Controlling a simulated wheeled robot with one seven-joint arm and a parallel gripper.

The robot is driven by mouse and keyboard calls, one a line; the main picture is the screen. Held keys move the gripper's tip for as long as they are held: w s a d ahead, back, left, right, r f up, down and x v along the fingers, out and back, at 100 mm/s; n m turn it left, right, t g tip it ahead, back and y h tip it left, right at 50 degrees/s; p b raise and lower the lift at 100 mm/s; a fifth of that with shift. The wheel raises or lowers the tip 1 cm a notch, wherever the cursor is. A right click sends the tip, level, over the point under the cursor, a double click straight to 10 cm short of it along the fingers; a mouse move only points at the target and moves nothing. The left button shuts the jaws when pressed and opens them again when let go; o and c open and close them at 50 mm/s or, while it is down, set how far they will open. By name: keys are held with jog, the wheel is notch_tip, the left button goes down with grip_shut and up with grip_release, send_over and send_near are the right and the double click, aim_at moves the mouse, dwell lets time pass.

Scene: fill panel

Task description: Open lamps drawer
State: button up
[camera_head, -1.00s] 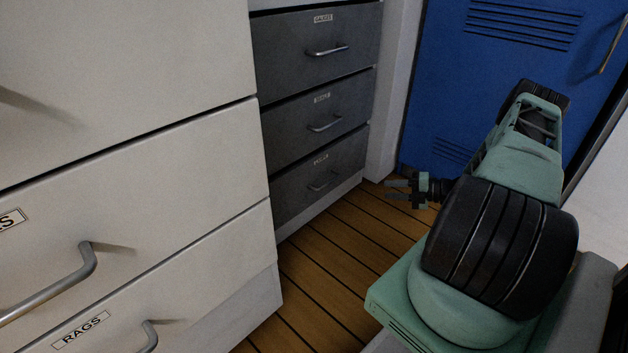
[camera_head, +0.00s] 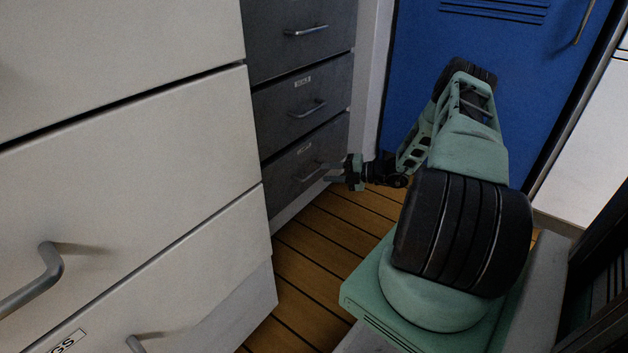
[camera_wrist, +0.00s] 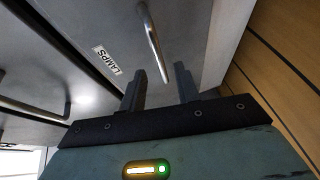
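The lamps drawer (camera_head: 285,178) is the bottom drawer of the dark grey cabinet, and its front looks flush and closed. Its label reads LAMPS in the wrist view (camera_wrist: 106,60). Its grey bar handle (camera_wrist: 150,38) shows in the wrist view, with one end appearing between my fingertips. My gripper (camera_head: 328,173) is in front of this drawer in the head view, close to the handle (camera_head: 306,178). In the wrist view my gripper (camera_wrist: 160,70) has its two fingers apart and holds nothing. I cannot tell how much depth separates the fingertips from the handle.
Two more grey drawers sit above, with bar handles (camera_head: 306,109) (camera_head: 306,31). A white drawer unit (camera_head: 140,190) stands close at left. A blue locker (camera_head: 410,60) stands behind my arm. Wooden floor (camera_head: 310,250) is clear between the white unit and my base.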

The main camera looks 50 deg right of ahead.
aim_at(314, 173)
jog(key=shift+b+x, duration=1.15)
jog(key=shift+x, duration=1.7)
grip_shut()
